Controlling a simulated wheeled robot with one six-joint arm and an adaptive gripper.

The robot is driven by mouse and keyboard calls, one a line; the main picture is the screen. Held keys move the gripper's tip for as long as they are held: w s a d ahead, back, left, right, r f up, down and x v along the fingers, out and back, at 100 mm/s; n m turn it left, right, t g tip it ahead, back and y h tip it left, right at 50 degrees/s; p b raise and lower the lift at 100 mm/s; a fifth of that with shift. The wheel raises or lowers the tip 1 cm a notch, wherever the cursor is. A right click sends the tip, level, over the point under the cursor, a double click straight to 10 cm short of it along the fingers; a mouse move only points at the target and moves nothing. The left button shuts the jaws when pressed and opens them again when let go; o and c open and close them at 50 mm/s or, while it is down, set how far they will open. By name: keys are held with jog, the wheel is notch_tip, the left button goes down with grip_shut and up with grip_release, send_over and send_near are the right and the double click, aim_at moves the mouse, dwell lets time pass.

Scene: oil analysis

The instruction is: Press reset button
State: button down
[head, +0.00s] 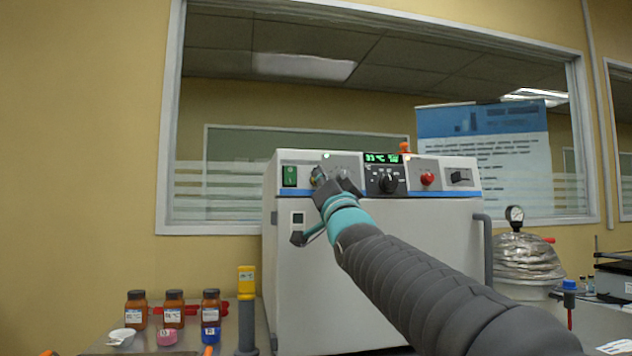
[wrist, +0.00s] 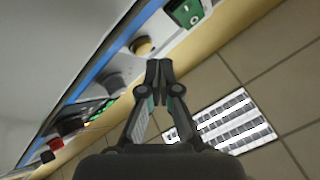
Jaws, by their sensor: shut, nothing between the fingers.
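A large white lab oven (head: 380,255) has a control panel along its top front. The panel holds a green switch (head: 289,176), a display (head: 381,158), a black knob (head: 388,183), a red button (head: 427,179) and a black switch (head: 461,177). My gripper (head: 325,174) is in front of the panel's left part, just right of the green switch, and partly hides it. In the wrist view the closed fingertips (wrist: 158,66) are close to a round yellowish button (wrist: 143,46); contact cannot be told. The green switch (wrist: 187,12) is beyond it. No reset label is readable.
Brown bottles (head: 173,309) and small containers stand on the bench at left. A yellow-topped post (head: 246,283) stands beside the oven. At right is a foil-covered vessel (head: 527,257) with a gauge. A window is behind the oven.

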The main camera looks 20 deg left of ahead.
jog(key=shift+s, duration=0.1)
jog(key=shift+s+d+r+b, duration=0.2)
jog(key=shift+s+d+b, duration=0.2)
jog(key=shift+s, duration=0.25)
jog(key=shift+s+d+r+b, duration=0.15)
jog(key=shift+s+d+b, duration=0.3)
jog(key=shift+s, duration=0.25)
jog(key=shift+s+d+r+b, duration=0.2)
jog(key=shift+s+d+b, duration=0.2)
jog(key=shift+s, duration=0.25)
jog(key=s+d+f+g+h, duration=0.25)
jog(key=d+f+h, duration=0.25)
jog(key=d+f, duration=0.6)
jog(key=s+d+f+g+h, duration=0.1)
jog(key=d+f+g+h, duration=0.3)
jog(key=d+f, duration=0.8)
jog(key=s+d+f+g+h, duration=0.2)
jog(key=s+d+f, duration=0.2)
jog(key=s+f, duration=0.4)
jog(key=s+d+f+g+h, duration=0.1)
jog(key=s+d+f+g, duration=0.2)
jog(key=s+f, duration=0.5)
jog(key=s+d+f+g+h, duration=0.2)
jog(key=s+d+f, duration=0.3)
jog(key=s+f, duration=0.4)
notch_tip(320, 180, down, 8)
jog(key=shift+d+r+g+h, duration=0.2)
jog(key=shift+g+h, duration=0.1)
jog(key=shift+g, duration=0.15)
